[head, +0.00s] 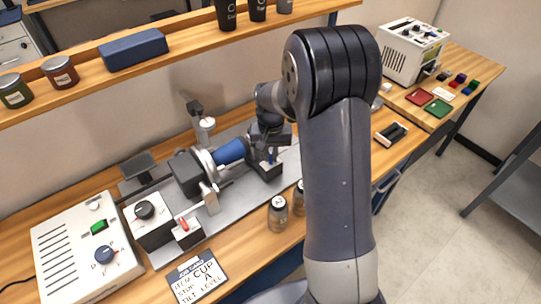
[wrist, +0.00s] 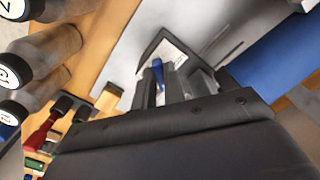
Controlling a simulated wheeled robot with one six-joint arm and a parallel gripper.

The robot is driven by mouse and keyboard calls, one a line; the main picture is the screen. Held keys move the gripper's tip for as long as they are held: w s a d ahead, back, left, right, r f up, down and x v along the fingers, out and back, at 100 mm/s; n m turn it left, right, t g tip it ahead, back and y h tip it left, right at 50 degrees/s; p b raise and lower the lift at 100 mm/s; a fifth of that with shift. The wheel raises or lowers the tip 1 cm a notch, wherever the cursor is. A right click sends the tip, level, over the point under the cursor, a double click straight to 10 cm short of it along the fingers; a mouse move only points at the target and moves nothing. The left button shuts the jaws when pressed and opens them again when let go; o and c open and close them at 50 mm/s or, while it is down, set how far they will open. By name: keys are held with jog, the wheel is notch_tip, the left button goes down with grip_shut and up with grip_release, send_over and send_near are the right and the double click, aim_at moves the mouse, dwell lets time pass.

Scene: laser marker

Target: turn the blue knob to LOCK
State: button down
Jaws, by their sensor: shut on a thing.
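The small blue knob (head: 272,156) sits on a dark block at the right end of the grey fixture on the bench. My gripper (head: 268,151) reaches down to it from above. In the wrist view the blue knob (wrist: 158,70) shows between the two dark fingers of my gripper (wrist: 168,84), which are shut on it. A pale plate with a dark border lies behind it. The fingers and arm hide part of the knob, and I cannot read its pointer or any LOCK mark.
A blue cup (head: 231,151) lies sideways in the fixture, just left of my gripper. A shelf (head: 190,50) with jars runs behind. My arm covers the bench's middle right.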

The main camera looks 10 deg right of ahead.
jog(key=n+b, duration=0.1)
jog(key=n, duration=0.6)
jog(key=shift+d, duration=0.1)
dwell(0.5)
jog(key=c, duration=1.5)
grip_release()
jog(key=shift+r, duration=0.1)
notch_tip(320, 180, up, 11)
jog(key=shift+f+b, duration=0.2)
jog(key=shift+b, duration=0.2)
